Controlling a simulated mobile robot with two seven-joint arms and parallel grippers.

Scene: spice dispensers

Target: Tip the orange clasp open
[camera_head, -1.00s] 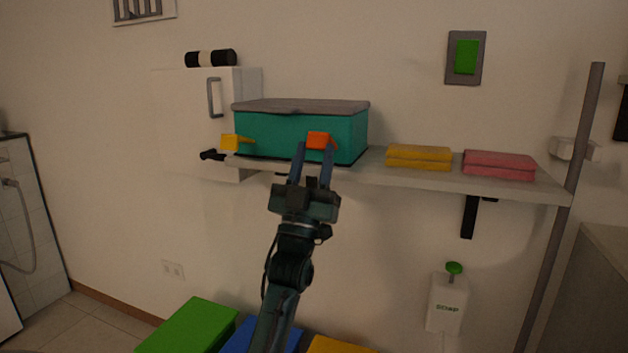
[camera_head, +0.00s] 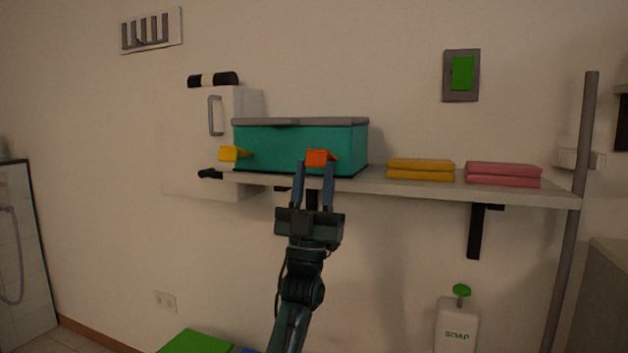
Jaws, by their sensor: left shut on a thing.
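A teal box with a grey lid (camera_head: 300,121) stands on the wall shelf, its lid down. The orange clasp (camera_head: 318,157) is on the front of the box, right of the middle. A yellow clasp (camera_head: 234,153) sticks out at the front left of the box. My left gripper (camera_head: 314,172) reaches up from below in front of the shelf, a finger on each side of the orange clasp, shut on it. The exact contact of the fingertips is hard to see. My right gripper is not in view.
The shelf (camera_head: 390,188) also carries folded yellow towels (camera_head: 420,170) and pink towels (camera_head: 503,174) to the right. A white cabinet (camera_head: 185,140) is behind on the left. A soap dispenser (camera_head: 457,325) hangs at lower right. The wall below the shelf is mostly clear.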

